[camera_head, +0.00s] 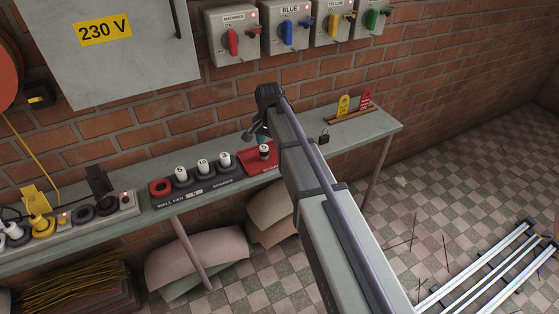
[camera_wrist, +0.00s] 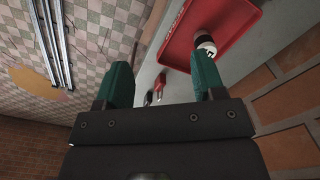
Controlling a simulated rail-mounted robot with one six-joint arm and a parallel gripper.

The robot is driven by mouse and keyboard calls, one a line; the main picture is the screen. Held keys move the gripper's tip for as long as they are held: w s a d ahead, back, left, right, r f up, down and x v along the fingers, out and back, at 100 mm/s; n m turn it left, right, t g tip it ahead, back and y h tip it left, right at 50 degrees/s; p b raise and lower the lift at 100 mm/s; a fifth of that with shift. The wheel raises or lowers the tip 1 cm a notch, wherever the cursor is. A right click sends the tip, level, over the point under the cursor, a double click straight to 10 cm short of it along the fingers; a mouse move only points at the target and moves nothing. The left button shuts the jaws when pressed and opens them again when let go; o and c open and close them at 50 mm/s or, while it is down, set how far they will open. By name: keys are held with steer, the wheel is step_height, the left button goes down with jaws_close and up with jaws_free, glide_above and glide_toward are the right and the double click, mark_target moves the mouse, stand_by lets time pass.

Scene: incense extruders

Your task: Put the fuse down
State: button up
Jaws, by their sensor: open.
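A white fuse with a dark band (camera_head: 264,149) stands in the red tray (camera_head: 252,166) on the bench. In the wrist view the fuse (camera_wrist: 206,44) is upright on the red tray (camera_wrist: 238,22), just beyond the tip of the right-hand finger. My gripper (camera_head: 259,132) is at the tray, partly hidden behind my arm in the head view. I cannot tell whether a finger touches the fuse.
A dark rack (camera_head: 197,188) left of the tray holds several white fuses and a red ring. A power strip (camera_head: 75,222) with plugs lies further left. A padlock (camera_head: 323,137) and tags (camera_head: 344,105) are to the right. Wall switches (camera_head: 288,27) hang above.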

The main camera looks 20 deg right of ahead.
steer(key=s+n, duration=0.8)
steer(key=s, duration=1.6)
steer(key=shift+n, duration=0.3)
